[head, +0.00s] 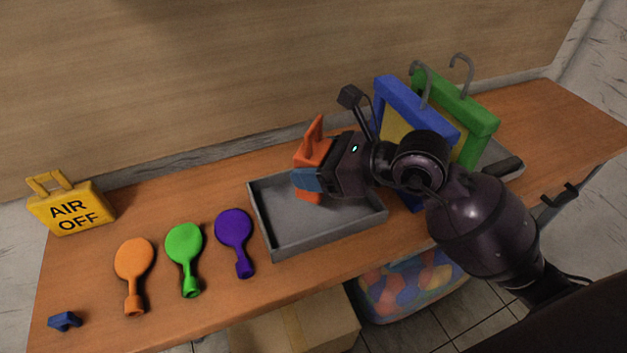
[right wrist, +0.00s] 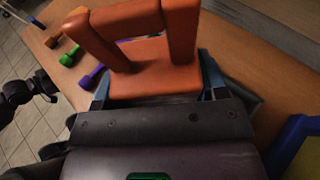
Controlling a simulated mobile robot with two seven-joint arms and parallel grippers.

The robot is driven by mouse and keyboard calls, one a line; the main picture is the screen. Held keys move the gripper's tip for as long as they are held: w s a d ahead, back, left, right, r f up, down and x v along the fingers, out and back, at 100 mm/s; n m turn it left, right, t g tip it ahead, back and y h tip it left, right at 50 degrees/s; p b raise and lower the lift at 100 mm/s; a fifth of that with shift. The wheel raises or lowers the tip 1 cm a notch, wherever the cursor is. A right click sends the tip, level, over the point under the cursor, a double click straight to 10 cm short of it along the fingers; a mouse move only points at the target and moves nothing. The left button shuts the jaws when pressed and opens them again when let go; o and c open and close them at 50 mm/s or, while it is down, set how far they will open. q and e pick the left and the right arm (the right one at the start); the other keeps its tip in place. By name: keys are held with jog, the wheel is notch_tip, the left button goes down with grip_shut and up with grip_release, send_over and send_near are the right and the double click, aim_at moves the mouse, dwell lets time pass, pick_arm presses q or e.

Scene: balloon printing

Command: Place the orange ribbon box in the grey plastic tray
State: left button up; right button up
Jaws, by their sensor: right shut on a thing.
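My right gripper (head: 307,180) is shut on an orange ribbon box (head: 314,150). In the head view the box is partly hidden behind the blue fingers, over the grey plastic tray (head: 283,241). In the right wrist view the orange box (right wrist: 155,85) sits between the two blue fingertips of my right gripper (right wrist: 158,90), with an upright frame-like part on it. I cannot tell whether the box touches the tray floor. The tray looks otherwise empty. In the right wrist view, a bit of the tray (right wrist: 243,95) shows beside the gripper.
A yellow "AIR OFF" sign (head: 70,210) and a blue piece (head: 64,321) are farther left. Blue (head: 393,92) and green (head: 480,113) frames with hooks stand behind my right arm.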

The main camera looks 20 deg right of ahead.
notch_tip(320, 180, down, 5)
jog(key=shift+r+b, duration=0.15)
jog(key=shift+b, duration=0.35)
jog(key=shift+r, duration=0.1)
jog(key=o, duration=0.5)
jog(key=shift+f, duration=0.2)
jog(key=o, duration=0.5)
